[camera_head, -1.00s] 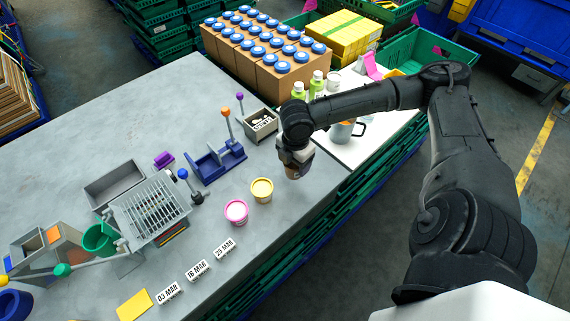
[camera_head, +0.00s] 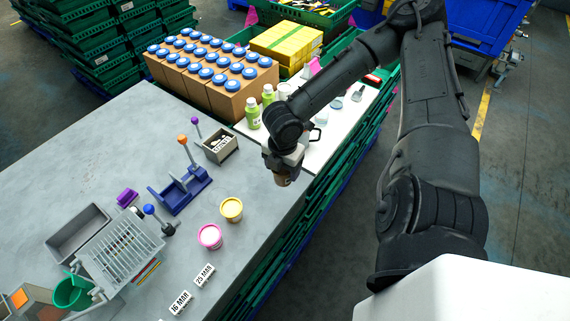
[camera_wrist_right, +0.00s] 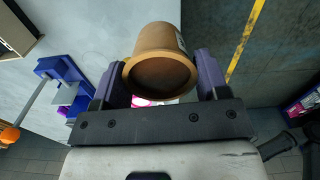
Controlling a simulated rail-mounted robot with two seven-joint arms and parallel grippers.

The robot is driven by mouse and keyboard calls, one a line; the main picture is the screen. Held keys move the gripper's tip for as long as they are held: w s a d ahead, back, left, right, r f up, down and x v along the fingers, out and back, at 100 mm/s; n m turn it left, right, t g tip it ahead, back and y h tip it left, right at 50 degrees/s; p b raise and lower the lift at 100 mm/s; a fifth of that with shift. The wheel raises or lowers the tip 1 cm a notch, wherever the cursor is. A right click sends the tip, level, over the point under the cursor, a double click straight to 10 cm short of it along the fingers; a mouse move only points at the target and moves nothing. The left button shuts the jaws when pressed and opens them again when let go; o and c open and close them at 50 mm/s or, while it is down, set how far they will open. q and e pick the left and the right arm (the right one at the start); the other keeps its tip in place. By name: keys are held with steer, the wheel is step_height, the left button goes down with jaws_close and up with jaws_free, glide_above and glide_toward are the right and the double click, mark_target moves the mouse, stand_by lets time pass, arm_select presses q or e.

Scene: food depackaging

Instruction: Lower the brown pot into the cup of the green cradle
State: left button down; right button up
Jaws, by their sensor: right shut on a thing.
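The brown pot (camera_wrist_right: 161,45) is between the two fingers of my right gripper (camera_wrist_right: 161,82) in the right wrist view, its wide rim and dark round face towards the camera and a white label on its side. In the head view my right gripper (camera_head: 285,168) holds the pot (camera_head: 284,180) near the table's right edge, mostly hidden under the gripper. The green cradle's cup (camera_head: 72,292) stands at the lower left of the head view, far from the gripper. Its inside is hard to see. My left gripper is not in view.
A pink pot (camera_head: 210,237) and a yellow pot (camera_head: 231,210) stand left of the gripper. The blue cradle (camera_head: 178,193), grey rack (camera_head: 122,250) and date cards (camera_head: 204,275) lie between it and the green cup. Bottles (camera_head: 253,113) stand behind.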

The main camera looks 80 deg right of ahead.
steer(key=w+a+r+p, duration=0.5)
steer(key=w+a+p, duration=0.2)
steer(key=a+p, duration=0.1)
steer(key=w+a+r+p, duration=0.5)
steer(key=w+a+p, duration=0.2)
steer(key=a+p, duration=0.1)
steer(key=w+a+r+b, duration=0.1)
steer(key=w+a+r, duration=0.1)
steer(key=w+a, duration=1)
steer(key=w+a+r+b, duration=0.1)
steer(key=w+a+r, duration=0.2)
steer(key=w+a, duration=1)
steer(key=shift+w+a, duration=0.15)
steer(key=shift+a, duration=0.75)
steer(key=shift+f, duration=0.15)
